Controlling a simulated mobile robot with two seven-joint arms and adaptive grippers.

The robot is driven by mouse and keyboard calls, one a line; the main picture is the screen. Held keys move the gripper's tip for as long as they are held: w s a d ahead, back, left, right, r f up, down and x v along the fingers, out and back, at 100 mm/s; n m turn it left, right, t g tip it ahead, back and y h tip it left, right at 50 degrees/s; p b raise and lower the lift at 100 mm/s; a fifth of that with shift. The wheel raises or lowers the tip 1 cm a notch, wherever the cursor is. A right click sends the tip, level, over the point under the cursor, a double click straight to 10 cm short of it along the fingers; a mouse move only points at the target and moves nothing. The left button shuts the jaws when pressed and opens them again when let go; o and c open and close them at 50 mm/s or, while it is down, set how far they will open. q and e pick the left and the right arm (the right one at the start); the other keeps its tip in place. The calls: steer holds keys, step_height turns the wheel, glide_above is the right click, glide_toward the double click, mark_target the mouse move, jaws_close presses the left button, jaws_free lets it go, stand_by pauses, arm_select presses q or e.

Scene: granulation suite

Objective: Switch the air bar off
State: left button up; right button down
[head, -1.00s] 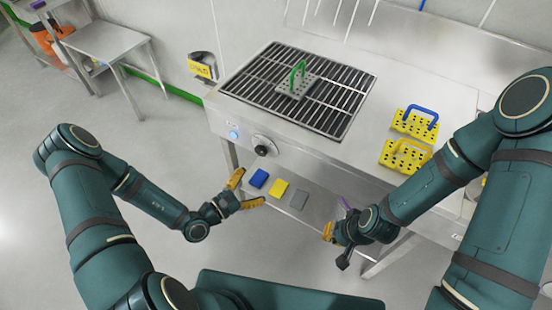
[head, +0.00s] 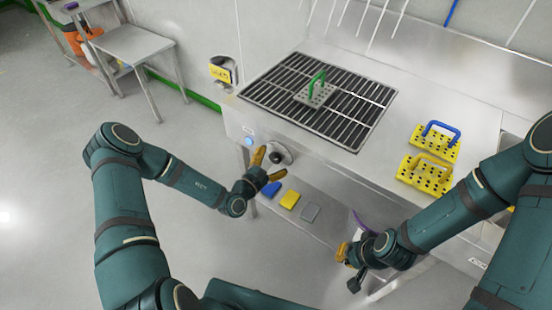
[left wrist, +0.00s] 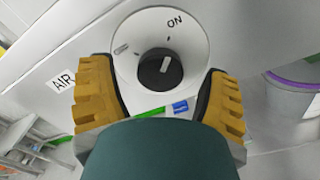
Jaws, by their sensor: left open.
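The air bar's control is a white round dial (left wrist: 190,40) with a black knob (left wrist: 160,68) on the bench's front panel. In the left wrist view an "AIR" label (left wrist: 64,81) sits left of it and "ON" (left wrist: 175,21) is printed on the dial. The knob's white pointer line points roughly towards "ON"; a second dial mark at left is unreadable. The dial also shows in the head view (head: 286,148), partly behind my left gripper (head: 268,163). That gripper is open, its yellow fingers either side of the knob, with no contact visible. My right gripper (head: 344,252) is low at the bench's front.
A blue lamp (head: 249,141) is left of the dial. Above are a slatted grate (head: 347,121) with a green-handled plate (head: 316,94), and yellow perforated blocks (head: 425,175). Blue, yellow and grey pads lie on the lower shelf (head: 325,228). A purple-rimmed bin (left wrist: 290,97) stands nearby.

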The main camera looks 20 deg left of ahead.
arm_select(q)
steer(key=shift+x, duration=1)
steer(key=c, duration=1.2)
